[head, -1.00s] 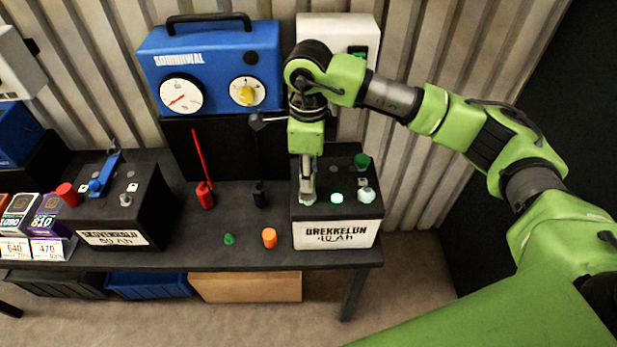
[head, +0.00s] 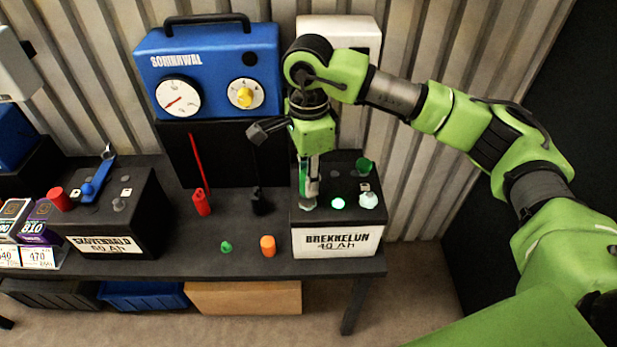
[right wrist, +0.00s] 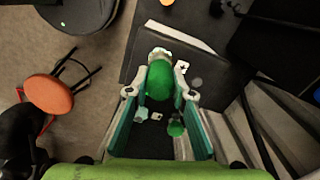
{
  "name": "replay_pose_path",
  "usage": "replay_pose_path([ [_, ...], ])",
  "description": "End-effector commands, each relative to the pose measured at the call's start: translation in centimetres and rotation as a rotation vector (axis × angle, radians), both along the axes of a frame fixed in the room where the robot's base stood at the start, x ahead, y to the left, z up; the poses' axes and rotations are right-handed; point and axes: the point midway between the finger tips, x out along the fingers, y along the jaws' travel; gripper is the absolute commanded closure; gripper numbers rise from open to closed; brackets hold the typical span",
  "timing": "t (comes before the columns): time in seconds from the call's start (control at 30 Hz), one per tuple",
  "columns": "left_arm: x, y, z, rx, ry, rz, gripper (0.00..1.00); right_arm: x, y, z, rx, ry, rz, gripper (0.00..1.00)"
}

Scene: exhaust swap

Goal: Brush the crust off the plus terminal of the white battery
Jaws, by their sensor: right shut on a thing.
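The white battery (head: 335,243), marked BREKKELUN 40 Ah, stands at the table's right end with a black top. My right gripper (head: 312,180) is shut on a green-handled brush (right wrist: 159,80), low over the top's left part. The pale brush head (head: 308,203) points down there. In the right wrist view it is beside the plus label (right wrist: 182,67). The brush hides the plus terminal, so I cannot tell its crust or contact. The other terminal (head: 368,200) bears a pale, greenish-white lump. My left gripper is not in view.
A green cap (head: 364,165) and a lit green disc (head: 338,203) are on the battery top. A blue charger (head: 210,70) stands behind, with red (head: 201,203) and black (head: 260,203) clamps. An orange cap (head: 268,246) and small green cap (head: 226,247) lie left. A black battery (head: 110,215) stands farther left.

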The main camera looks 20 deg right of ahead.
Motion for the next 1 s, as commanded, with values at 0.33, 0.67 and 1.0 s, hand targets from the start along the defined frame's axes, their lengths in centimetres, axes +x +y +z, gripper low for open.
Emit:
replay_pose_path([
  [0.33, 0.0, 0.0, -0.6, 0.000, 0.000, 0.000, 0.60, -0.1, 0.0, -0.1, -0.001, -0.001, -0.294, 1.00],
  [0.67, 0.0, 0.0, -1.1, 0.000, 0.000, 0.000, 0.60, -0.2, 0.1, 0.0, 0.000, -0.001, -0.728, 1.00],
  [1.0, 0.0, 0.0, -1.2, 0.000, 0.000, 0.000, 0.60, -0.2, 0.1, 0.0, -0.001, 0.000, -0.878, 1.00],
])
